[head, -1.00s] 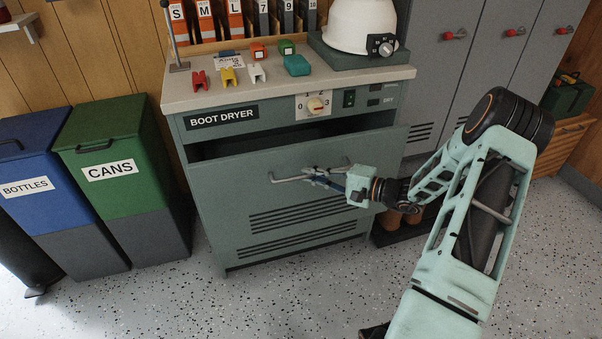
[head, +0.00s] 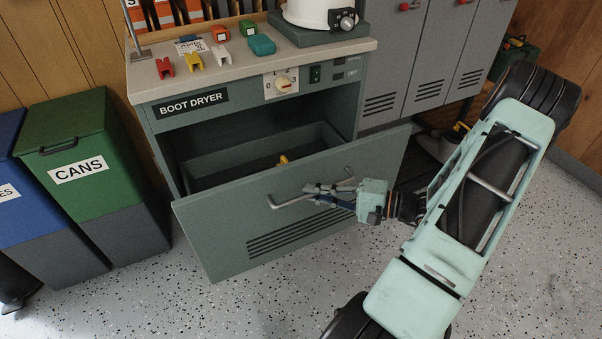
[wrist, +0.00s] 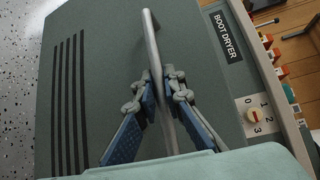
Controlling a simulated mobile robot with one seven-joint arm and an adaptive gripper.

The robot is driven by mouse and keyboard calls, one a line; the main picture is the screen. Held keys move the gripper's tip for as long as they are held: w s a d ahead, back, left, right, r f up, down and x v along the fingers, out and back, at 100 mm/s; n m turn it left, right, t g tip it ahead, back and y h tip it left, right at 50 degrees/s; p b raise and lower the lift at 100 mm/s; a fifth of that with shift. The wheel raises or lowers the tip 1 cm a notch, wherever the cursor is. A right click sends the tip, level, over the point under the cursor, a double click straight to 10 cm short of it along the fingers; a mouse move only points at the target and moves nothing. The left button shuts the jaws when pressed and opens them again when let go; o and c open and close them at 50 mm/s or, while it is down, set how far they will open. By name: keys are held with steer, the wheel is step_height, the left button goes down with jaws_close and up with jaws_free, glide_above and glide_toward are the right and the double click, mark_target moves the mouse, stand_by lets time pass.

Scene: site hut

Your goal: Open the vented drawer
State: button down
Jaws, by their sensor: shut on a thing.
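The vented drawer (head: 230,225) of the grey-green boot dryer is pulled well out. Its front has dark vent slots, which also show in the wrist view (wrist: 68,105). Inside the drawer is a yellow thing (head: 284,160), partly hidden. A bar handle (head: 292,200) runs across the front; in the wrist view the bar (wrist: 153,50) passes between my fingers. My gripper (head: 318,191) is shut on this handle, with a blue finger pad on each side of the bar in the wrist view (wrist: 160,95).
A green cans bin (head: 75,150) stands at the left. Grey lockers (head: 425,60) are at the back right. Speckled floor (head: 180,290) lies clear before the drawer.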

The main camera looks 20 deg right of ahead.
steer(key=s, duration=1.5)
steer(key=shift+s+d, duration=0.15)
steer(key=shift+d, duration=0.15)
steer(key=c, duration=2)
jaws_free()
steer(key=v, duration=1.2)
